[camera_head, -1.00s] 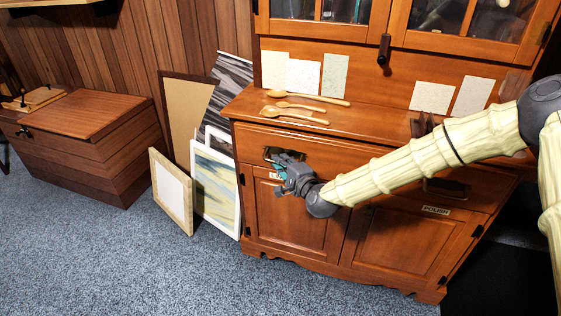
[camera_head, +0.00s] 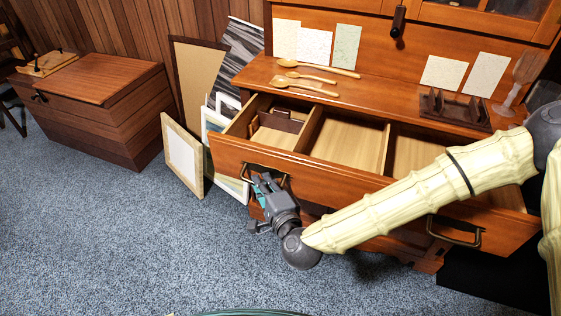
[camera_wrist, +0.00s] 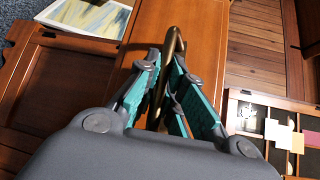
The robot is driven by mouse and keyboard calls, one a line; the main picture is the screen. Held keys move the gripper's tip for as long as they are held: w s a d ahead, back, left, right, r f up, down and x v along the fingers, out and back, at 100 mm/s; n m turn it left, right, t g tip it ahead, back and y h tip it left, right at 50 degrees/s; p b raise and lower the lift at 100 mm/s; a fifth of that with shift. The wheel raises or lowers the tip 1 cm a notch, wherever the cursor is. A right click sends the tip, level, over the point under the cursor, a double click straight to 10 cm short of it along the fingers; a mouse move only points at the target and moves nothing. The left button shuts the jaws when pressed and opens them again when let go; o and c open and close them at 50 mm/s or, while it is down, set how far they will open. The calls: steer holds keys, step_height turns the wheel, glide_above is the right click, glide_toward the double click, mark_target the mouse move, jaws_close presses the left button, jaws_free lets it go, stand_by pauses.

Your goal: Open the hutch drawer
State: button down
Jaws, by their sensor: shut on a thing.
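The wide hutch drawer (camera_head: 330,182) stands pulled out from the wooden hutch (camera_head: 370,88), and its divided inside shows. A brown divided insert sits in its left compartment; the compartments beside it look empty. The drawer has two dark brass handles, a left one (camera_head: 284,180) and a right one (camera_head: 455,232). My gripper (camera_head: 262,182) is at the left handle. In the wrist view, my gripper's teal-padded fingers (camera_wrist: 165,82) are closed around the brass handle (camera_wrist: 172,48), one on each side. My arm crosses in front of the drawer's right part.
Wooden spoons (camera_head: 305,82) and a dark rack (camera_head: 455,108) lie on the hutch counter. Picture frames (camera_head: 183,155) lean left of the drawer. A wooden chest (camera_head: 95,105) stands at the far left. Carpet (camera_head: 130,230) in front is clear.

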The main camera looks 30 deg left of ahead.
steer(key=shift+s+d, duration=0.25)
steer(key=shift+s, duration=0.9)
steer(key=shift+s+d, duration=0.2)
steer(key=shift+s, duration=0.95)
steer(key=c, duration=1.9)
jaws_free()
steer(key=o, duration=0.4)
steer(key=shift+d, duration=0.1)
steer(key=v, duration=1.1)
steer(key=shift+s+d+r, duration=0.1)
steer(key=shift+s+d, duration=0.1)
steer(key=shift+d, duration=0.15)
